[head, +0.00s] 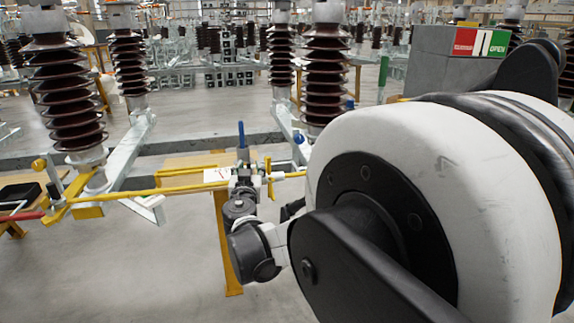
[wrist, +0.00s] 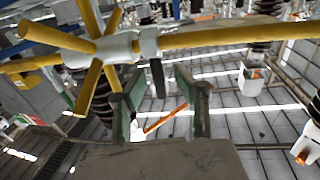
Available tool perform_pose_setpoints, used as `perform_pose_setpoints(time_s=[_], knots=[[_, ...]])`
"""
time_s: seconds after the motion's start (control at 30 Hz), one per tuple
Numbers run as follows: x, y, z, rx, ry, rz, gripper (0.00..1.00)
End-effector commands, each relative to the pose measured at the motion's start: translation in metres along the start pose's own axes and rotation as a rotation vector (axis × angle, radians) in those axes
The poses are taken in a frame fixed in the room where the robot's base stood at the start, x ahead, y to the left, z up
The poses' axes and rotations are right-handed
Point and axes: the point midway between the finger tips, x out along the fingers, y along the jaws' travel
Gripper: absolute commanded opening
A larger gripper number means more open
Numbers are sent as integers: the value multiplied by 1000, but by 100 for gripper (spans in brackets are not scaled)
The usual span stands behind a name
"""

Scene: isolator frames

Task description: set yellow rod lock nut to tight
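The yellow rod (wrist: 225,37) runs across the top of the wrist view. It meets a pale hub (wrist: 117,47) with several yellow spokes. A grey ring-like nut (wrist: 149,44) sits on the rod just right of the hub, with a dark tab (wrist: 157,78) hanging below it. My gripper (wrist: 161,84) is open below the nut. The tab appears between its two fingers in the picture; I see no contact, and depth is unclear. In the head view the yellow rod (head: 150,190) passes by my gripper, whose fingers are too small to make out there. The nut's tightness cannot be read.
Brown ribbed insulators (head: 67,95) stand behind the rod on grey beams (head: 132,150). A blue upright handle (head: 241,134) shows near my wrist. A wooden stand with a yellow leg (head: 226,245) is below. A red-and-green sign box (head: 455,55) stands at the back right.

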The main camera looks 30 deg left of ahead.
Motion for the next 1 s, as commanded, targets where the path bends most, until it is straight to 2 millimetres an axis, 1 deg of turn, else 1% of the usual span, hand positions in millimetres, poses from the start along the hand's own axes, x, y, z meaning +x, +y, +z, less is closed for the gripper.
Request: perform_pose_setpoints(time_s=[0.13,0.3,0.37,0.67,1.0], knots=[[0,0,0,0,0,0,29],[0,0,0,0,0,0,7],[0,0,0,0,0,0,0],[0,0,0,0,-6,1,0],[4,0,-1,-15,-88,4,0]])
